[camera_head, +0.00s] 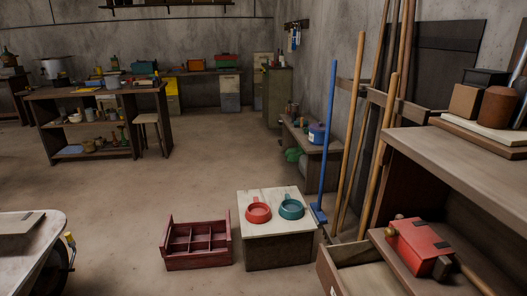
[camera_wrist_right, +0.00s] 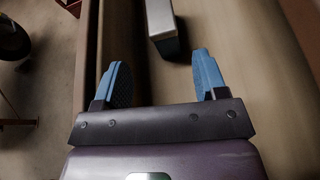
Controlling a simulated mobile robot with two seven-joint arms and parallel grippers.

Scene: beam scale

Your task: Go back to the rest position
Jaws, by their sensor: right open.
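My right gripper (camera_wrist_right: 163,80) shows only in the right wrist view. Its two blue finger pads are spread wide apart, with nothing between them. A block (camera_wrist_right: 161,18) with a pale grey top and dark sides lies beyond the fingertips on a brown wooden surface, apart from the pads. My left gripper is in neither view. In the head view, a red pan (camera_head: 258,213) and a teal pan (camera_head: 291,209) sit side by side on a low pale-topped stand (camera_head: 262,228).
A red compartment crate (camera_head: 197,264) stands on the floor. At the right are an open drawer (camera_head: 352,281), a wooden workbench (camera_head: 470,160) and a red box (camera_head: 418,246). Long poles (camera_head: 352,135) lean on the wall. A pale table (camera_head: 30,240) is at left. The middle floor is clear.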

